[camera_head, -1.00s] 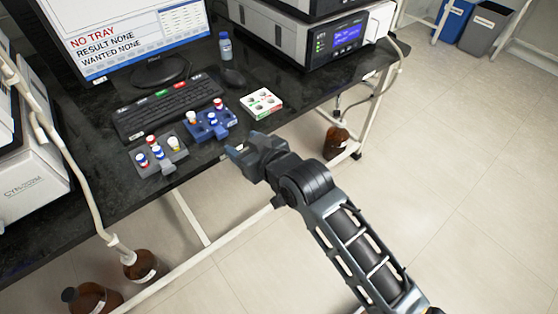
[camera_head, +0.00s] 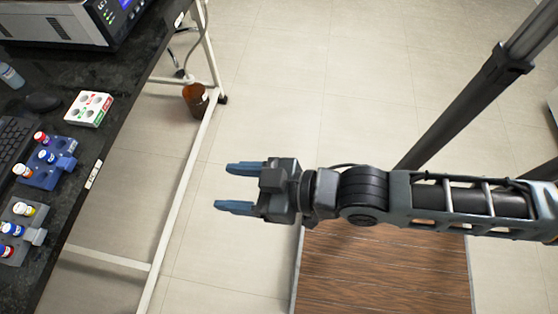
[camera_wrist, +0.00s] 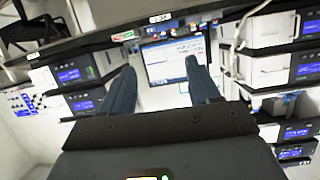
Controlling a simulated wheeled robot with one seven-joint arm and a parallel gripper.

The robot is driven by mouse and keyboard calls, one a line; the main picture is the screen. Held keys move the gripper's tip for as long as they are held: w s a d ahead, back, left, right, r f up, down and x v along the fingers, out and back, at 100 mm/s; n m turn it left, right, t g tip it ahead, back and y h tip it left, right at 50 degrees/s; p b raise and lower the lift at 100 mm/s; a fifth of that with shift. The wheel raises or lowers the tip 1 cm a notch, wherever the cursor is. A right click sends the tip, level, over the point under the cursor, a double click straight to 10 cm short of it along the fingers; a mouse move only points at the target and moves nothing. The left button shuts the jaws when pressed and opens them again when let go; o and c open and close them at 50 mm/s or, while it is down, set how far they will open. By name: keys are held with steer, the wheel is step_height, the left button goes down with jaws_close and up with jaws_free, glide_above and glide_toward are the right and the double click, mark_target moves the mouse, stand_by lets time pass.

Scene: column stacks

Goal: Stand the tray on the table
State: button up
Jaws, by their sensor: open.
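At the left of the head view, a blue rack (camera_head: 38,177) and a grey rack (camera_head: 36,240) hold capped vials on the dark bench (camera_head: 112,135). A white block (camera_head: 88,109) with round wells and red and green marks lies behind them. I cannot tell which of these is the tray. My gripper (camera_head: 226,187) is open and empty. It appears over the floor, to the right of the bench edge and apart from the racks. Its two fingers also show in the wrist view (camera_wrist: 163,85). A brown wood-like surface (camera_head: 385,275) shows below my arm.
A dark pole (camera_head: 455,115) stands at the right. A keyboard (camera_head: 15,140) and mouse (camera_head: 42,102) lie on the bench. The wrist view shows a monitor (camera_wrist: 172,62) and instruments. The tiled floor at top centre looks clear.

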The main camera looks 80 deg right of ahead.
steer(key=s+d+r, duration=0.1)
steer(key=s+r, duration=0.7)
steer(key=s, duration=0.2)
steer(key=shift+s+d+n, duration=0.15)
steer(key=shift+s+n, duration=0.15)
